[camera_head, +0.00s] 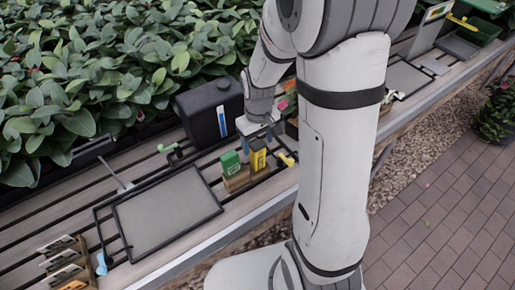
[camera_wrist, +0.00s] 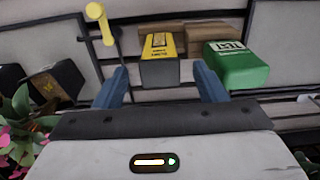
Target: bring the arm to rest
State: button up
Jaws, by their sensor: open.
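My gripper (camera_wrist: 163,88) is open in the wrist view, with its two blue fingers apart at left and right. A yellow and black box (camera_wrist: 159,70) shows between and beyond the fingertips; I cannot tell how close it is. In the head view my gripper (camera_head: 268,131) is low over the slatted bench, just behind the yellow box (camera_head: 258,154), and my arm hides part of it. A green box (camera_head: 230,163) stands to the left of the yellow box, and it also shows at the right in the wrist view (camera_wrist: 234,66).
The boxes stand in a wooden holder (camera_head: 238,182). A black canister (camera_head: 209,112) stands close behind, left of my gripper. A grey framed panel (camera_head: 167,212) lies at the front left. Leafy plants (camera_head: 90,70) line the back. A green tray (camera_head: 470,30) is at the far right.

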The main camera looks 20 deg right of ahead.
jog(key=shift+r, duration=1.4)
jog(key=s+r+m+t, duration=0.2)
jog(key=s+r+m, duration=0.1)
jog(key=s+r, duration=0.9)
jog(key=shift+s+r+m+t, duration=0.3)
jog(key=shift+s+t, duration=0.1)
jog(key=shift+s, duration=0.6)
